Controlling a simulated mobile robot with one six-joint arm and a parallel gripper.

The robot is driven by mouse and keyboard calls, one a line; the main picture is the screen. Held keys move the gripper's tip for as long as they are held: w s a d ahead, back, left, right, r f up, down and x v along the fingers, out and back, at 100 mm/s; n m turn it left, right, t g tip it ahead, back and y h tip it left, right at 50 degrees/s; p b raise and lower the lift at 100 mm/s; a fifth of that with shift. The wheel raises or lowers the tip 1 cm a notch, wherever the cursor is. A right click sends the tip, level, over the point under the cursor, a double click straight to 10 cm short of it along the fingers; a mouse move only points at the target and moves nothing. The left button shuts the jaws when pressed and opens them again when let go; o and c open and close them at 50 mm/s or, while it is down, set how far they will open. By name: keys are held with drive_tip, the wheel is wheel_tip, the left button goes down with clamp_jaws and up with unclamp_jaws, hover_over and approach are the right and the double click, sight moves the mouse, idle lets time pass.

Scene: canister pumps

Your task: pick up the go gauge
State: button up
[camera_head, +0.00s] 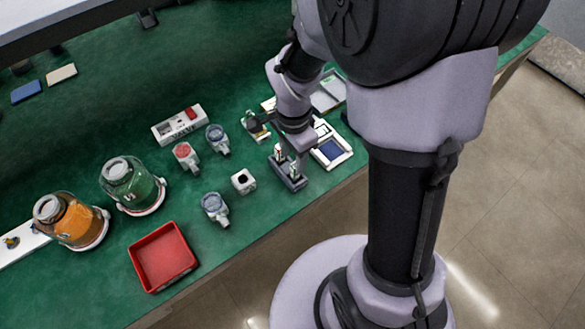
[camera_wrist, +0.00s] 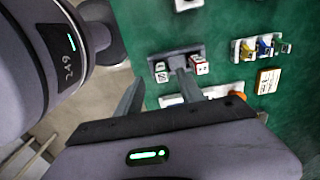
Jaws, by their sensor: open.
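A dark gauge stand (camera_head: 292,184) sits near the table's front edge in the head view and shows in the wrist view (camera_wrist: 190,50). It holds two small upright gauges. One is pale with little visible marking (camera_wrist: 160,72); the other is white with red marks (camera_wrist: 199,67). I cannot read which is the go gauge. My gripper (camera_head: 291,154) is over the stand, pointing down, with its fingers apart and nothing seen between them. In the wrist view the gripper (camera_wrist: 157,74) has one finger reaching between the two gauges and the other outside the pale one. Contact cannot be told.
A white block with a dark hole (camera_head: 243,181) stands left of the stand. A white-framed tray with a blue pad (camera_head: 331,150) is close on the right. Several round-headed fittings, a red tray (camera_head: 162,257) and two jars (camera_head: 132,184) stand left.

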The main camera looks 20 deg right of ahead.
drive_tip(key=f+b, duration=0.1)
drive_tip(key=f, duration=0.1)
drive_tip(key=f+b, duration=0.1)
drive_tip(key=f, duration=0.1)
drive_tip(key=f+b, duration=0.1)
drive_tip(key=f, duration=0.1)
drive_tip(key=shift+w+d+f, duration=0.15)
drive_tip(key=shift+w+d, duration=0.05)
drive_tip(key=shift+d, duration=0.2)
clamp_jaws()
